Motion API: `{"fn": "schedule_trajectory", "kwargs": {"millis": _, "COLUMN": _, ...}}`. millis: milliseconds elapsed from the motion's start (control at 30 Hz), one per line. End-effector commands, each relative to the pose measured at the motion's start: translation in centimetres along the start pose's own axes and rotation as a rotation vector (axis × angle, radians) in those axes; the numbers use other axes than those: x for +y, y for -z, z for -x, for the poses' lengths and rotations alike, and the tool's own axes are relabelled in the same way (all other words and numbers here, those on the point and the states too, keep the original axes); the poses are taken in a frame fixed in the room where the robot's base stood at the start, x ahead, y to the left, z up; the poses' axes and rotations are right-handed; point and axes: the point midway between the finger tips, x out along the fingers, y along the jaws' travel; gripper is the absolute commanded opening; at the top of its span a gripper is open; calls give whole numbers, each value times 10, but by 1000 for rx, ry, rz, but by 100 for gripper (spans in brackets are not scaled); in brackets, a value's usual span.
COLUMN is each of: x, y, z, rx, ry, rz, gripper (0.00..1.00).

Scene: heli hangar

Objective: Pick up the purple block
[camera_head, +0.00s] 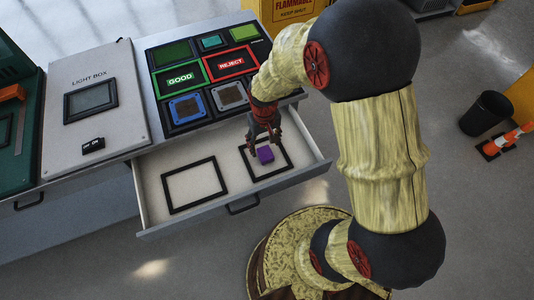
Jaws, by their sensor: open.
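The purple block (265,155) lies in the open drawer (225,205), inside the right one of two black square outlines on the drawer floor. My gripper (264,138) is dark with red parts and points down just above and behind the block. Its jaws are open and nothing shows between them. I cannot tell the exact gap between the fingertips and the block.
Above the drawer, the worktop holds a black sorting board (207,72) with GOOD and REJECT areas, and a light box (92,100). The drawer walls surround the block. A black bin (485,113) and a fallen traffic cone (508,138) are on the floor at right.

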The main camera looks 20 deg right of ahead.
Motion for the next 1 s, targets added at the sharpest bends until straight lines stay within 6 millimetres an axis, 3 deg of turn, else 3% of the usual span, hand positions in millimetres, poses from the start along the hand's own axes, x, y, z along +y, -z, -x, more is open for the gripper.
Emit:
{"fn": "schedule_trajectory", "kwargs": {"millis": 500, "x": 0, "y": -6, "z": -58, "rx": -2, "ry": 0, "rz": 0, "gripper": 59}}
{"fn": "schedule_trajectory", "kwargs": {"millis": 733, "x": 0, "y": -5, "z": -58, "rx": 0, "ry": 0, "rz": 0, "gripper": 59}}
{"fn": "schedule_trajectory", "kwargs": {"millis": 1000, "x": 0, "y": -5, "z": -57, "rx": 0, "ry": 0, "rz": 0, "gripper": 44}}
